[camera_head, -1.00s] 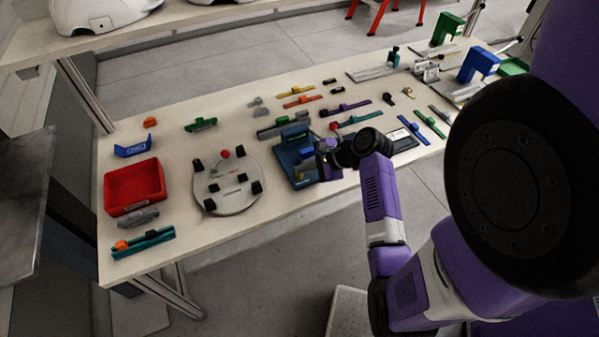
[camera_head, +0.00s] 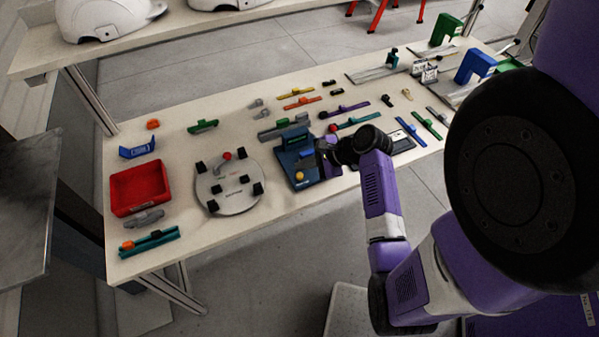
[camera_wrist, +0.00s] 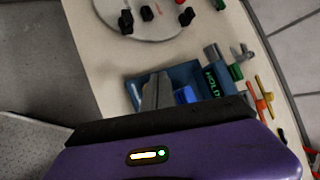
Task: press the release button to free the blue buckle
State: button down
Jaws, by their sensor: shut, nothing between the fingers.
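A dark blue fixture (camera_head: 297,184) with a raised back block stands at the table's front middle. A round yellow button (camera_head: 299,176) sits on its front part. A small blue piece, likely the buckle (camera_head: 306,154), is at the fixture behind the button; it also shows in the wrist view (camera_wrist: 185,95). My gripper (camera_head: 321,152) is above the fixture's right side, to the right of the yellow button. Its grey fingers (camera_wrist: 155,92) are shut and empty and cover part of the fixture. I cannot tell whether they touch it. The button is hidden in the wrist view.
A round grey plate (camera_head: 229,197) with black blocks and a red knob stands left of the fixture. A red bin (camera_head: 139,188) is further left. Several coloured strips lie behind and to the right. A shelf (camera_head: 150,45) with white helmets runs along the back.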

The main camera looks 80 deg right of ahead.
aim_at(303, 176)
notch_tip(303, 176, up, 2)
jog(key=shift+p, duration=0.75)
jog(key=shift+r, duration=1.05)
